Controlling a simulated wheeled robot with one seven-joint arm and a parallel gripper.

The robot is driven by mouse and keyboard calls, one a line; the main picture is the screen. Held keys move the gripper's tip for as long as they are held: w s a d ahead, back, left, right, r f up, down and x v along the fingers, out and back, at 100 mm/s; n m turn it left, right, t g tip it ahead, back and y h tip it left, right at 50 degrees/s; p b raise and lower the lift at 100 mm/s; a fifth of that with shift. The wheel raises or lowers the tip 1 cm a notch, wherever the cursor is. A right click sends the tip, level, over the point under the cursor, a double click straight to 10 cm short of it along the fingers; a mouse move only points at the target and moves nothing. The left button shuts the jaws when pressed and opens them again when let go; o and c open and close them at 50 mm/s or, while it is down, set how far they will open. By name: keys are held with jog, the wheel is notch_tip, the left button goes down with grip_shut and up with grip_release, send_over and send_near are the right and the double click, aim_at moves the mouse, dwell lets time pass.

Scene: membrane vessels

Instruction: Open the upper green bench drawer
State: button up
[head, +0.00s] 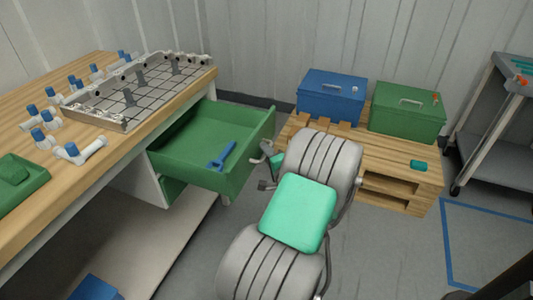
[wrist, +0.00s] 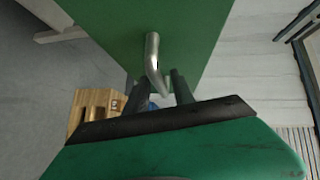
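The upper green bench drawer (head: 205,150) is pulled well out from under the wooden bench, with its inside showing. Its metal bar handle (wrist: 152,55) stands off the green front in the wrist view. My gripper (head: 268,172) is at the outer face of the drawer, close by the handle. In the wrist view the two dark fingers of my gripper (wrist: 155,88) are spread apart. The handle's near end reaches between them, with no clear grip on it. A blue wrench-like tool (head: 221,155) lies in the drawer.
The bench top (head: 35,85) carries a metal grid frame (head: 135,92), blue-capped fittings and a green tray (head: 20,178). A pallet (head: 400,188) with a blue box (head: 331,95) and a green box (head: 407,108) stands behind my arm. A grey cart (head: 500,125) is at right.

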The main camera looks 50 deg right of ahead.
jog(key=shift+o, duration=0.2)
jog(key=v, duration=0.7)
jog(key=shift+s+a+p, duration=0.2)
jog(key=shift+s+p, duration=0.1)
jog(key=shift+s, duration=0.05)
